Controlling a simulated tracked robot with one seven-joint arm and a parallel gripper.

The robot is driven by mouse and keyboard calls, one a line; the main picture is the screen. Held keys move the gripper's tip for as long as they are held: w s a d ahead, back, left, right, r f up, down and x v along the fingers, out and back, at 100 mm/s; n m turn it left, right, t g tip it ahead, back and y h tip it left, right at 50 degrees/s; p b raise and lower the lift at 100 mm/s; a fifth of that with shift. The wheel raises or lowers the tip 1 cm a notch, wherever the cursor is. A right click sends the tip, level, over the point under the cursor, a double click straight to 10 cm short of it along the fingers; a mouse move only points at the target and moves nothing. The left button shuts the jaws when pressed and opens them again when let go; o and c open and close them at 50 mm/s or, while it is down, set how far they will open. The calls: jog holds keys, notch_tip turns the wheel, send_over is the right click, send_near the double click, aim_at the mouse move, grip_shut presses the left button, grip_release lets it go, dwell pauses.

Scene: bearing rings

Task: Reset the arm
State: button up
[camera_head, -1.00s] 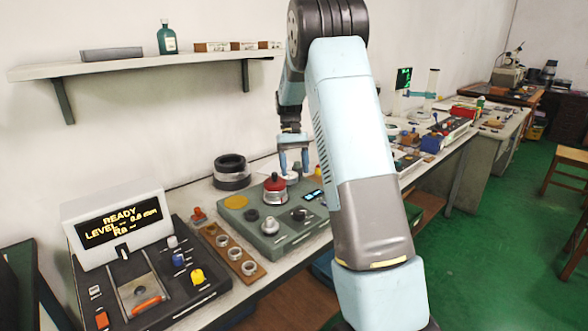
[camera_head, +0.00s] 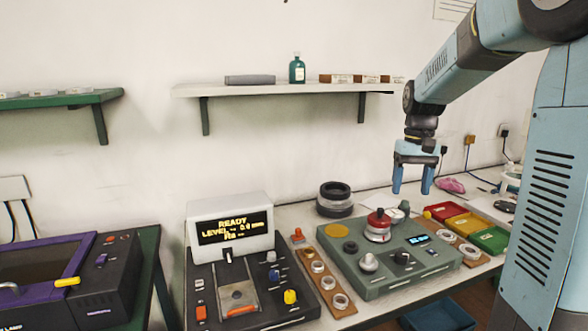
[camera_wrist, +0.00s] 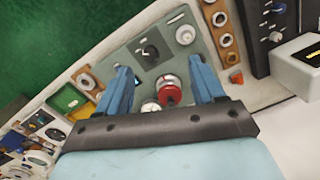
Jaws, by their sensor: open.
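My gripper (camera_head: 411,190) is open and empty, with its two blue fingers pointing down. In the head view it hangs in the air above the back right of the green-grey device (camera_head: 345,265). The wrist view shows my gripper (camera_wrist: 162,85) with its fingers apart, and the device's red-topped knob (camera_wrist: 171,92) appears between them, well below. The same red-topped knob (camera_head: 378,222) stands upright on the device in the head view. My arm comes in from the upper right of the head view.
A black console with a lit display (camera_head: 232,229) stands left of the device, with a wooden ring holder (camera_head: 328,291) between them. Red, yellow and green bins (camera_head: 468,227) sit to the right. A black ring stack (camera_head: 335,198) is behind. A white shelf (camera_head: 285,89) is on the wall.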

jog(key=s+a+r+t, duration=0.1)
jog(key=s+a+t, duration=0.1)
jog(key=s, duration=1)
jog(key=s+a+r+t, duration=0.1)
jog(key=s+a+t, duration=0.2)
jog(key=s, duration=0.9)
jog(key=shift+a+r+t, duration=0.25)
jog(key=shift+r+t, duration=0.15)
jog(key=shift+t, duration=0.3)
dwell(0.8)
